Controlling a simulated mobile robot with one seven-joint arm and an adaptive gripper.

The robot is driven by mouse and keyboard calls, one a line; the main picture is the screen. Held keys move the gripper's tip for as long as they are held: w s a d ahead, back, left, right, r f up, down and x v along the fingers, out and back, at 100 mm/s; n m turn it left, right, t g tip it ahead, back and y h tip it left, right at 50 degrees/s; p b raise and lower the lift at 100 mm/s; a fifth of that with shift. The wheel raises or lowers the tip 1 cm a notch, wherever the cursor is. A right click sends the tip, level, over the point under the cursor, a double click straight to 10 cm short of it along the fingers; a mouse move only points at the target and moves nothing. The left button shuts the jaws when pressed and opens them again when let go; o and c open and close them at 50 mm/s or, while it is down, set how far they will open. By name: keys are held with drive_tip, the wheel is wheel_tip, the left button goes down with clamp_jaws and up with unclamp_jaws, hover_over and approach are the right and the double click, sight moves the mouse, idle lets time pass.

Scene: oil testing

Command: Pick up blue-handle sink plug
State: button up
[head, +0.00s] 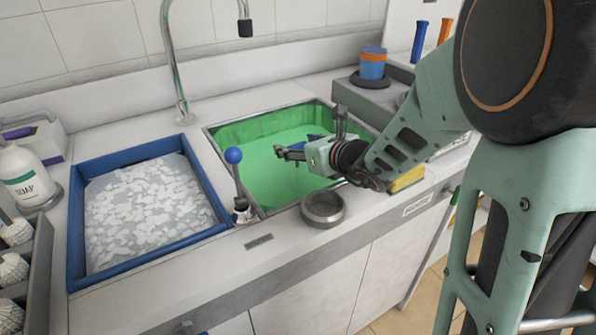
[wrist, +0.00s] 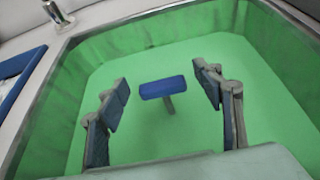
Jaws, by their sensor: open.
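The sink plug's blue handle (wrist: 163,88) is a short bar on a grey stem. It stands in the green-filled sink (head: 270,165), and the stem's lower end meets the green surface, so the rest of the plug is hidden. My gripper (head: 311,136) is over the sink in the head view. In the wrist view, its two blue-padded fingers stand wide apart, one on each side of the handle in the picture. A gap shows on both sides, and nothing is held. In the head view I cannot clearly tell the handle from the blue finger pads.
A blue-ball lever (head: 234,156) stands at the sink's left front corner, and a round metal ring (head: 322,207) sits at its front edge. A blue-framed tray (head: 208,187) lies left of the sink. The tap (head: 178,70) rises behind. A yellow sponge (head: 407,180) lies right.

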drive_tip(key=shift+w+a+f, duration=0.2)
drive_tip(key=shift+w+a, duration=0.15)
drive_tip(key=shift+w, duration=0.2)
drive_tip(key=shift+c, duration=0.7)
drive_tip(key=c, duration=1.5)
